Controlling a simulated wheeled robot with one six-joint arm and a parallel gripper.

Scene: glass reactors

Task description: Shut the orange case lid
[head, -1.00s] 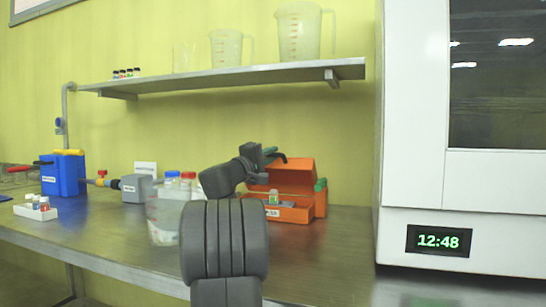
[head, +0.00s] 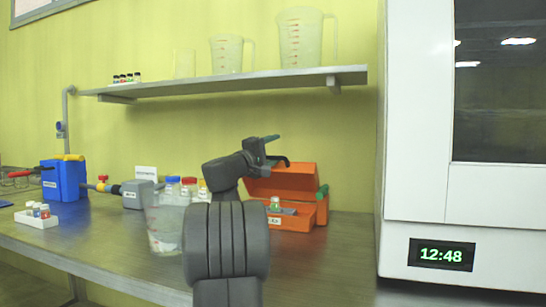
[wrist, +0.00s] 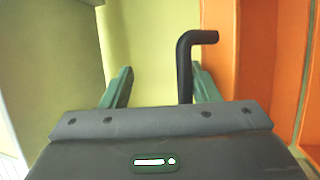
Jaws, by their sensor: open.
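The orange case (head: 295,218) stands on the bench with its lid (head: 290,181) raised at the back. My gripper (head: 277,148) is above the lid's upper left edge, with its green fingers apart and nothing clearly held. In the wrist view, my gripper (wrist: 161,85) shows both green fingers, with a black bent bar (wrist: 185,65) between them, closer to the right finger. The bar also shows in the head view (head: 282,160), by the lid's top edge. Orange surface of the case (wrist: 236,60) fills the right of the wrist view. Whether the bar touches a finger I cannot tell.
A clear beaker (head: 160,225) and bottles with red and blue caps (head: 181,183) stand left of the case. A small capped vial (head: 275,204) is in the case. A shelf (head: 225,82) hangs above; a white cabinet (head: 415,170) stands right.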

